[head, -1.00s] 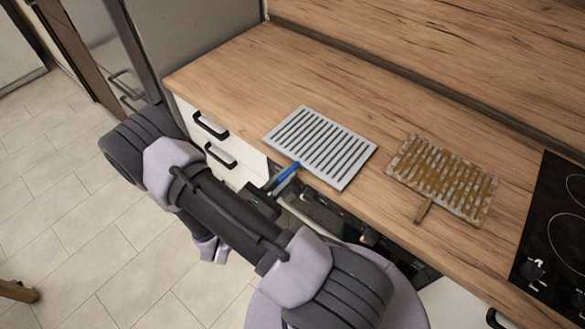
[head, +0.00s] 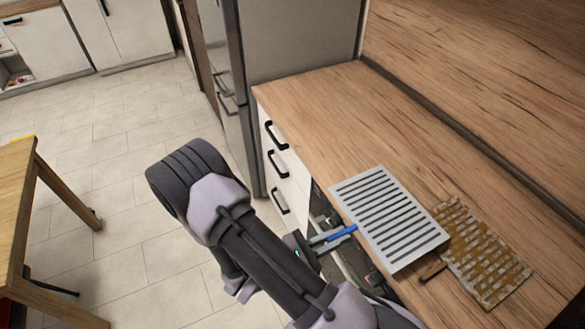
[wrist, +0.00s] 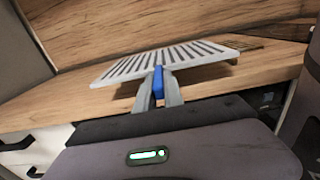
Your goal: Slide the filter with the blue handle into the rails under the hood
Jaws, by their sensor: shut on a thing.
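The grey slotted filter (head: 388,218) has a blue handle (head: 343,233) on its near left side. My gripper (head: 335,236) is shut on this handle. In the wrist view, my gripper (wrist: 158,88) has a finger on each side of the blue handle (wrist: 158,80). The filter (wrist: 180,58) extends ahead of the fingers, roughly flat, and appears raised a little off the worktop. In the head view it covers an edge of the brown, stained filter (head: 485,258), which lies on the worktop with its own brown handle (head: 432,272). The hood and rails are not in view.
The wooden worktop (head: 310,95) is clear towards the fridge (head: 290,40). White drawers with black handles (head: 277,135) are below it. A wooden table (head: 20,200) stands at the left, with open tiled floor (head: 130,160) between.

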